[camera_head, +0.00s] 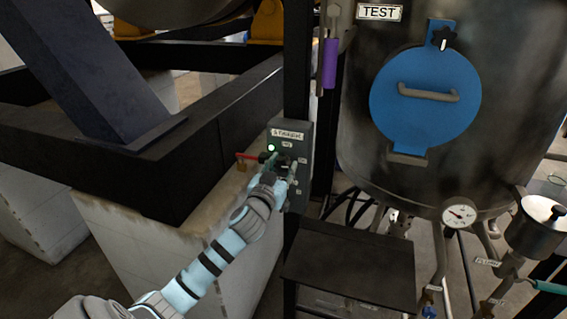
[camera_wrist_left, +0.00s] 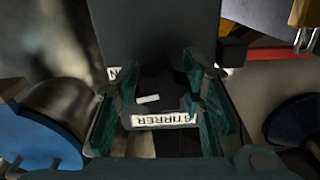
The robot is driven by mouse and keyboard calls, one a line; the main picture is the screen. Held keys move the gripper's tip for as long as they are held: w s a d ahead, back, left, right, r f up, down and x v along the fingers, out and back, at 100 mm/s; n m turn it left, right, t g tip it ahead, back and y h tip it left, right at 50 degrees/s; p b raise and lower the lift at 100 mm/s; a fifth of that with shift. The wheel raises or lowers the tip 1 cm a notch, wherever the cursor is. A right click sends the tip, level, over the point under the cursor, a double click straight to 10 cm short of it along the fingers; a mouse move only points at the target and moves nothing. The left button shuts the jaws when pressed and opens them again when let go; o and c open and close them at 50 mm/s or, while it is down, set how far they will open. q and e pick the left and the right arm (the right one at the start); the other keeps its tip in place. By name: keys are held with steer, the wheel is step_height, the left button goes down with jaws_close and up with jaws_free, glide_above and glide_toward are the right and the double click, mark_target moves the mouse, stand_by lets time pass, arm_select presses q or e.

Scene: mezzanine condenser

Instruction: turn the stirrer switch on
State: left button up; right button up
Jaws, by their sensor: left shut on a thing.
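The stirrer switch box (camera_head: 303,140) is a grey upright case on a dark post, with a white label near its top. A small green lamp (camera_head: 271,148) glows on its face. My left gripper (camera_head: 275,168) is at the box front and covers the middle of its face. In the left wrist view my left gripper (camera_wrist_left: 165,95) is shut on the stirrer switch (camera_wrist_left: 165,92), a dark knob with a white pointer mark (camera_wrist_left: 148,99). A STIRRER label (camera_wrist_left: 163,120) shows upside down beside it. My right gripper is in neither view.
A red lever (camera_head: 245,156) with a padlock sits just left of the box. A steel tank with a blue hatch (camera_head: 425,110) stands right. A dark low table (camera_head: 350,265) is below. Dark beams (camera_head: 190,150) cross at the left.

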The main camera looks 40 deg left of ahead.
arm_select(q)
steer(key=shift+r+m+p, duration=0.1)
steer(key=shift+m+p, duration=0.25)
steer(key=shift+m, duration=0.75)
steer(key=o, duration=1.2)
steer(key=shift+c, duration=0.2)
steer(key=v, duration=1.2)
